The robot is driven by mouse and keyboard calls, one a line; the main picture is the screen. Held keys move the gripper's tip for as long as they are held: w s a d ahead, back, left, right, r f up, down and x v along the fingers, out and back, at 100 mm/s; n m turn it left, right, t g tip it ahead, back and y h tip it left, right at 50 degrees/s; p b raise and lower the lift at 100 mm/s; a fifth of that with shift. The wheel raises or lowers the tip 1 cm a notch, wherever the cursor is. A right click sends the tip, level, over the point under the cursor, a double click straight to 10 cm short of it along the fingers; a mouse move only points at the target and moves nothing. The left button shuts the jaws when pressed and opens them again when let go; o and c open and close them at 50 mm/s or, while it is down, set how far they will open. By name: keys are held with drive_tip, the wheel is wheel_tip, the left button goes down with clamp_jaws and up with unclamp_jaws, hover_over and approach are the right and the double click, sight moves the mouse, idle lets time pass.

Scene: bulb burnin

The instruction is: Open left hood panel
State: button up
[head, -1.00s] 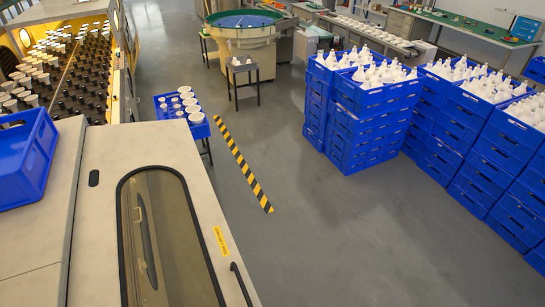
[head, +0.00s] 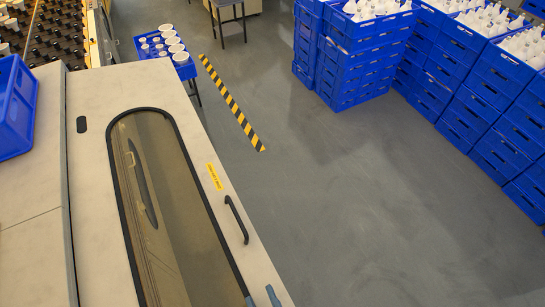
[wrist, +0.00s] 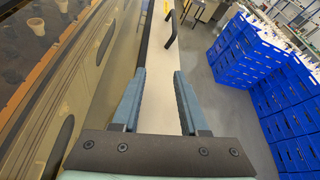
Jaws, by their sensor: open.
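The hood panel (head: 88,190) is a beige sheet with a long rounded window (head: 175,200) edged in black. A black bar handle (head: 236,219) sits on its right strip, below a yellow label (head: 214,177). My gripper (head: 262,298) shows only as blue-grey fingertips at the bottom edge of the head view, below the handle. In the wrist view my gripper (wrist: 160,72) is open and empty over the beige strip. The handle (wrist: 171,28) stands beyond the fingertips, near the top and apart from them. Whether this is the left panel I cannot tell.
A blue crate (head: 14,108) rests on the machine at left. A small table (head: 168,52) with white cups stands behind the hood. Stacked blue crates (head: 355,72) of white bulbs stand at right. Grey floor right of the hood is open, with a striped line (head: 232,105).

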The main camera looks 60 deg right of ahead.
drive_tip(key=shift+p+v, duration=0.75)
drive_tip(key=shift+v, duration=2.35)
drive_tip(key=shift+w+a, duration=0.1)
drive_tip(key=shift+p, duration=0.35)
